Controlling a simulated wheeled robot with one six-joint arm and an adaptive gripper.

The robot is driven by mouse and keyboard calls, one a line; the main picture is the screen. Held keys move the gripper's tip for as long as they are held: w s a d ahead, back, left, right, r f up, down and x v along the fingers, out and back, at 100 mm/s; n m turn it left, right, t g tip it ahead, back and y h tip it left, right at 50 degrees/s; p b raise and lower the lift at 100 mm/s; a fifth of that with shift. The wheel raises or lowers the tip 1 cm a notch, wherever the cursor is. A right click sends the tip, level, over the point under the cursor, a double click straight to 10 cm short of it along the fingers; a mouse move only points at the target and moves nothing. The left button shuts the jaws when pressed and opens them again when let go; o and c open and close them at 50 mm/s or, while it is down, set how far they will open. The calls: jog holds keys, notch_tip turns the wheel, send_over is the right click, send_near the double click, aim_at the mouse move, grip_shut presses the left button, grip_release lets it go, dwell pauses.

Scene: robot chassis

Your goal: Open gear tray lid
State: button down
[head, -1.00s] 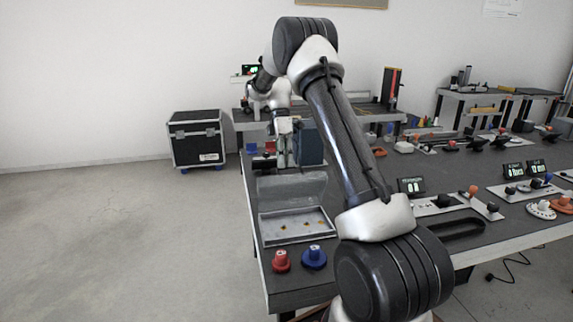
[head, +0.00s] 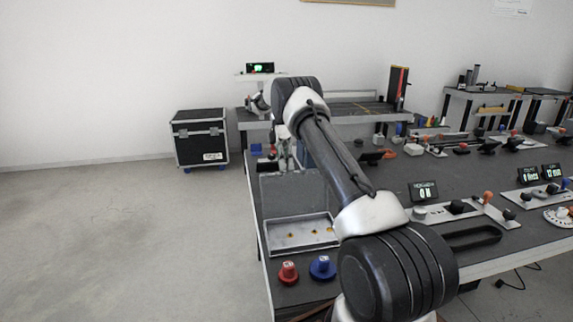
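The gear tray (head: 268,244) is a shallow grey metal box near the left front of the dark table. Its interior shows, with several small yellowish spots on the floor. Its grey lid (head: 290,198) stands raised at the tray's back edge, steeply upright. My gripper (head: 287,163) is at the lid's top edge or just behind it, pointing down. Its fingertips are small and partly hidden, so I cannot tell whether they touch the lid or how far apart they are.
A red knobbed piece (head: 288,273) and a blue one (head: 322,267) stand in front of the tray. My arm crosses the table to the tray's right. Control panels and small displays (head: 424,191) fill the right side. A black case (head: 199,138) stands on the floor at left.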

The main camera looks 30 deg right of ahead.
jog(key=shift+s+a+f, duration=0.1)
jog(key=shift+s+f, duration=0.1)
jog(key=shift+f, duration=0.25)
jog(key=shift+s+a+f, duration=0.1)
jog(key=shift+s+f, duration=0.05)
jog(key=shift+f, duration=0.25)
jog(key=c, duration=1.5)
grip_release()
jog(key=shift+d, duration=0.1)
jog(key=shift+r, duration=0.2)
